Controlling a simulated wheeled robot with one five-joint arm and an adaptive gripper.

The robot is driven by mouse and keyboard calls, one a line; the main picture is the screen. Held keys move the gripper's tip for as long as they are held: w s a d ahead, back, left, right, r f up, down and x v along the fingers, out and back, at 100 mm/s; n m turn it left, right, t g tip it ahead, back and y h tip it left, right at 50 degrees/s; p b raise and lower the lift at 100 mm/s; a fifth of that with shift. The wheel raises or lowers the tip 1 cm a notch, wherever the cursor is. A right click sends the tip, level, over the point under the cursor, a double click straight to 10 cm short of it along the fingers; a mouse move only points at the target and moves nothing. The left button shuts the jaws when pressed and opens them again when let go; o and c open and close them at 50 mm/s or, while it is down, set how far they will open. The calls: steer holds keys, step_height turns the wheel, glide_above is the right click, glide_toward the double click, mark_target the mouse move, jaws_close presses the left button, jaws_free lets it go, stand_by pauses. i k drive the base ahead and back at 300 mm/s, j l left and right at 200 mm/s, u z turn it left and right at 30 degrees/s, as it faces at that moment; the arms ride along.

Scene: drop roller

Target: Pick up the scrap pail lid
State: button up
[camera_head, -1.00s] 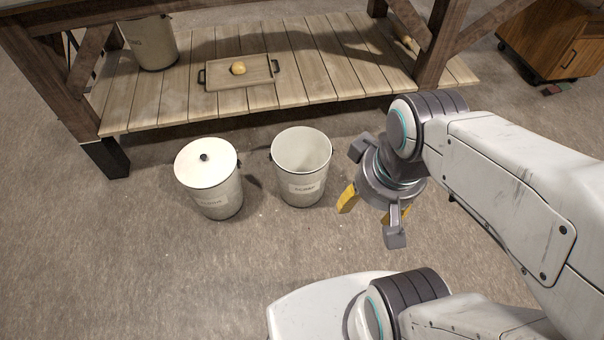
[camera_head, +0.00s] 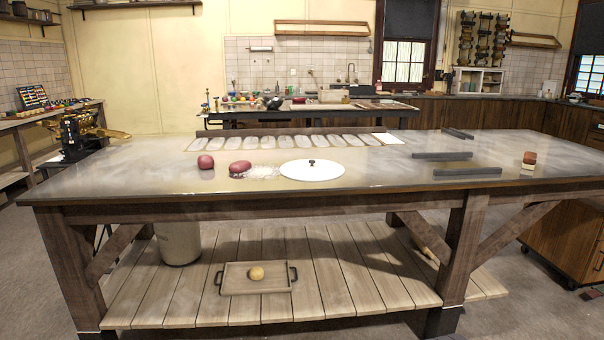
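My gripper and arm are out of view. The floor pails are also out of view.
Two reddish lumps (camera_head: 240,167) lie left of the lid, one by a pale granular patch. The lower shelf (camera_head: 330,293) holds a tray (camera_head: 228,282) with a yellowish ball and a pail (camera_head: 179,243).

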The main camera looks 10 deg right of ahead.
mark_target(311, 170)
steer(key=i+l+u, duration=0.35)
steer(key=l, duration=0.3)
steer(key=i+l+u, duration=0.2)
steer(key=l, duration=0.15)
steer(key=i+l+u, duration=0.2)
steer(key=l, duration=0.2)
steer(key=l+u, duration=0.15)
steer(key=l, duration=0.25)
steer(key=i+l+u, duration=0.2)
steer(key=l, duration=0.25)
steer(key=k, duration=0.05)
